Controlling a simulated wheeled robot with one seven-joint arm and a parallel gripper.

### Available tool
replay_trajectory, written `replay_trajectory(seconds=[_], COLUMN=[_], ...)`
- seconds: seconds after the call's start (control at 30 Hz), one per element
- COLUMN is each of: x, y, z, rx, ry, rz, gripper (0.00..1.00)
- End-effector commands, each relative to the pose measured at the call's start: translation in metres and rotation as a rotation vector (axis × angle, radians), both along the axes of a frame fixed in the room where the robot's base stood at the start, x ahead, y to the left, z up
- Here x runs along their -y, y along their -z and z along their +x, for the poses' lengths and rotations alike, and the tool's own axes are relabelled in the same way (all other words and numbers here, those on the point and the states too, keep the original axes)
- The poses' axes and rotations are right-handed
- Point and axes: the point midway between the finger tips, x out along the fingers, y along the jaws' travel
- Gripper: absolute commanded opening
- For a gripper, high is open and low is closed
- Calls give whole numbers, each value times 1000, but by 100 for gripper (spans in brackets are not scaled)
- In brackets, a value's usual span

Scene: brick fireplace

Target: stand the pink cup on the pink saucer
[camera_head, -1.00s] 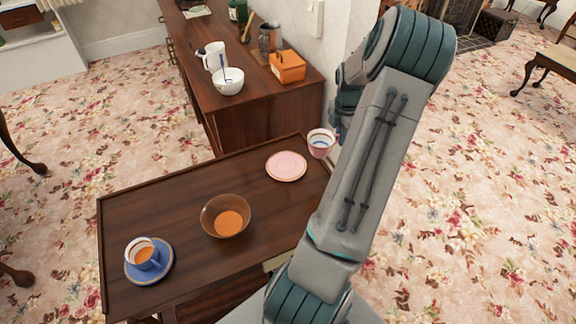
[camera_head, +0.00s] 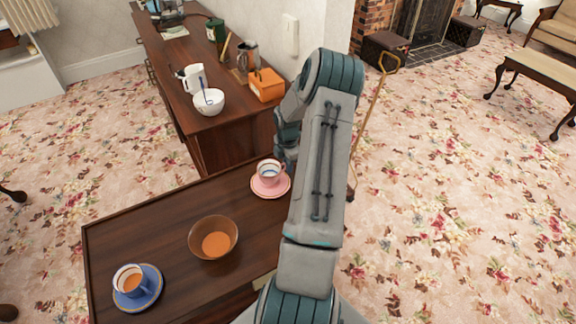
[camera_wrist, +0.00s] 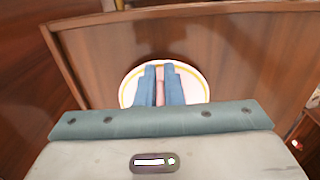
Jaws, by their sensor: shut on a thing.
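The pink cup (camera_head: 269,170) is upright over the pink saucer (camera_head: 271,189) near the far right end of the dark wooden table. The cup's base looks to be within the saucer's rim, but I cannot tell whether it touches. In the wrist view my gripper (camera_wrist: 160,72) has its two blue fingers closed on a narrow pink part, seemingly the cup's handle. The pale saucer with a yellow rim (camera_wrist: 194,82) shows around the fingers there. In the head view my arm hides the fingers.
A brown bowl (camera_head: 200,236) and a blue saucer (camera_head: 152,297) with a blue cup (camera_head: 127,279) stand on the same table (camera_head: 130,235). Behind it, a sideboard holds a white bowl (camera_head: 209,102), a white jug (camera_head: 192,78) and an orange box (camera_head: 266,86).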

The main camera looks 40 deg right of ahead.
Motion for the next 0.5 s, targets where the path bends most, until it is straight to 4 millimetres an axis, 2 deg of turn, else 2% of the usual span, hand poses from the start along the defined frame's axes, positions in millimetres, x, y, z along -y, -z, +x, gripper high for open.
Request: replay_trajectory(seconds=[0.1,0.43,0.5], x=[0,0,1], y=[10,15,14], z=[0,0,0], rx=[0,1,1], ry=[2,2,1], rz=[0,-1,-1], gripper=[0,0,24])
